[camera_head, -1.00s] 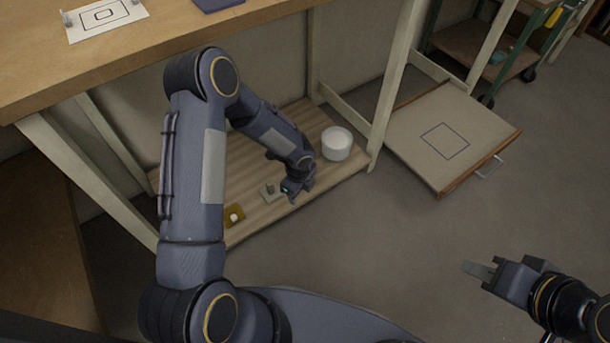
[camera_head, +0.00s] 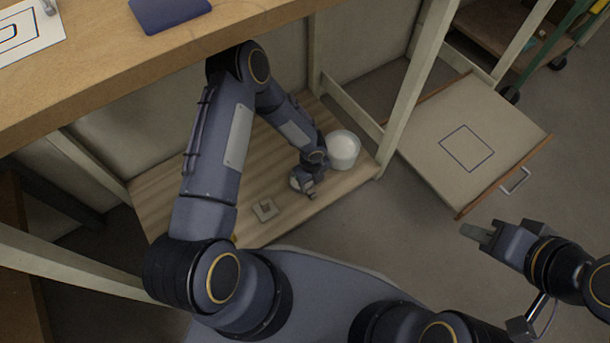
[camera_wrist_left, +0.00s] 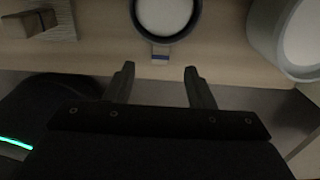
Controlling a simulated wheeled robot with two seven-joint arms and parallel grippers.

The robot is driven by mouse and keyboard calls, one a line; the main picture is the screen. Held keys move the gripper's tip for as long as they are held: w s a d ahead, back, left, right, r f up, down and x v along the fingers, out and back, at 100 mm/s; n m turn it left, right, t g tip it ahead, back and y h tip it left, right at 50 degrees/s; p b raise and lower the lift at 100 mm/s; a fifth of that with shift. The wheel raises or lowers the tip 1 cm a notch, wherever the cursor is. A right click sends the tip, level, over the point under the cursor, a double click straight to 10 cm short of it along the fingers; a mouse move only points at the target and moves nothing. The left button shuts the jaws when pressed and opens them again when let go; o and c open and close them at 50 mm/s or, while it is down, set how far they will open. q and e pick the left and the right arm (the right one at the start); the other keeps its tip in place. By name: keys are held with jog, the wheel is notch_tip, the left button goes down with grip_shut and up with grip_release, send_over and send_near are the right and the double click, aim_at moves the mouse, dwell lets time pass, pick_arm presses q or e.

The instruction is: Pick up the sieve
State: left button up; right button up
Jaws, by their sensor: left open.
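The sieve (camera_wrist_left: 165,14) shows in the left wrist view as a round, dark-rimmed bowl, pale inside, with a short blue-marked handle (camera_wrist_left: 160,54) pointing toward my gripper. It lies on the low wooden shelf (camera_head: 165,190). My left gripper (camera_wrist_left: 158,72) is open, its two fingertips apart and just short of the handle, one to each side of its line. In the head view my left gripper (camera_head: 311,192) is low over the shelf and hides most of the sieve. My right gripper (camera_head: 475,233) is out over the floor at the right, away from the sieve; its finger gap is not clear.
A white round tub (camera_head: 343,150) stands close to the right of my left gripper. A small block on a square base (camera_head: 265,209) lies to its left. The workbench top (camera_head: 110,65) is above the shelf, and a table leg (camera_head: 415,85) stands at right.

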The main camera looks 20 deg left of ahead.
aim_at(310, 191)
pick_arm(q)
notch_tip(310, 191, down, 2)
jog(key=shift+s+f+b, duration=0.1)
jog(key=shift+b, duration=0.25)
jog(key=f+b, duration=0.1)
jog(key=f, duration=0.2)
jog(key=f+b, duration=0.1)
jog(key=f, duration=0.1)
jog(key=shift+w+a+b, duration=0.1)
jog(key=shift+w+b, duration=0.15)
jog(key=shift+b, duration=0.1)
jog(key=shift+r, duration=0.15)
grip_shut()
